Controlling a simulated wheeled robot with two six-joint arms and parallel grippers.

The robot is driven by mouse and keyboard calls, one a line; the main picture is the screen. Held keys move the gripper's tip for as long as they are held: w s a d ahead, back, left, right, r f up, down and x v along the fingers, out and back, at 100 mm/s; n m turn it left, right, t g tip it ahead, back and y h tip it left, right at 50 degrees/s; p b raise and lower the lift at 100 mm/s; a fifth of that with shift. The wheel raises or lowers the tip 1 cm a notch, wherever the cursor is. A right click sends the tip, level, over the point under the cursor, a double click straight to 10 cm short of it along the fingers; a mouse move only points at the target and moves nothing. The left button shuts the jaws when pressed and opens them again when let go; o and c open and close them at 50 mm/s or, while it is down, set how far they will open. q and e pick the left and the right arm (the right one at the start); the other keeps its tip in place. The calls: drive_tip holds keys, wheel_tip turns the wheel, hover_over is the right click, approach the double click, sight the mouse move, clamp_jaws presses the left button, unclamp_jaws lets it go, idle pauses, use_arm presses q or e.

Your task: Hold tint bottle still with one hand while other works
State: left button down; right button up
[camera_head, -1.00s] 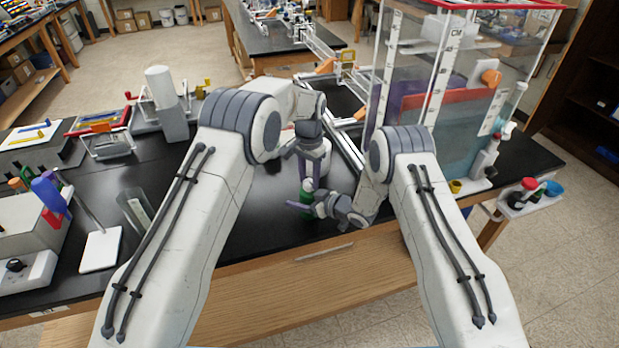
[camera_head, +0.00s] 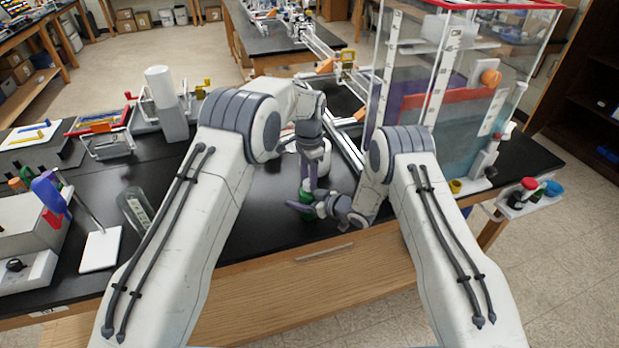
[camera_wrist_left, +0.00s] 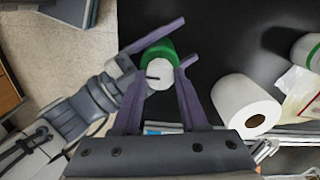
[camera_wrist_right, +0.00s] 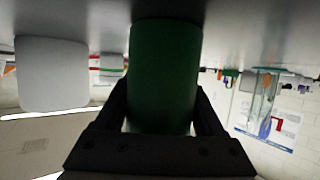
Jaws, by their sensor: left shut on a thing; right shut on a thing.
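The tint bottle, green with a white cap, stands at the front of the black bench (camera_head: 306,219), mostly hidden by my grippers in the head view. My right gripper (camera_head: 303,207) comes from the side and is shut on its green body. The right wrist view shows the body (camera_wrist_right: 165,75) between both fingers. My left gripper (camera_head: 310,186) reaches down from above and is shut on the white cap (camera_wrist_left: 164,74). The left wrist view also shows the green body (camera_wrist_left: 155,50) below the cap, and the right gripper's fingers around it.
A clear tank (camera_head: 455,90) with a red rim stands at the right. A grey box (camera_head: 30,225) and a stand with a white base (camera_head: 100,250) sit at the left. Bench around the bottle's front is clear.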

use_arm(q)
drive_tip(key=shift+a, duration=0.1)
drive_tip(key=c, duration=0.7)
unclamp_jaws()
wheel_tip(320, 180, up, 12)
use_arm(e)
drive_tip(key=o, duration=1.5)
drive_tip(key=shift+d, duration=0.1)
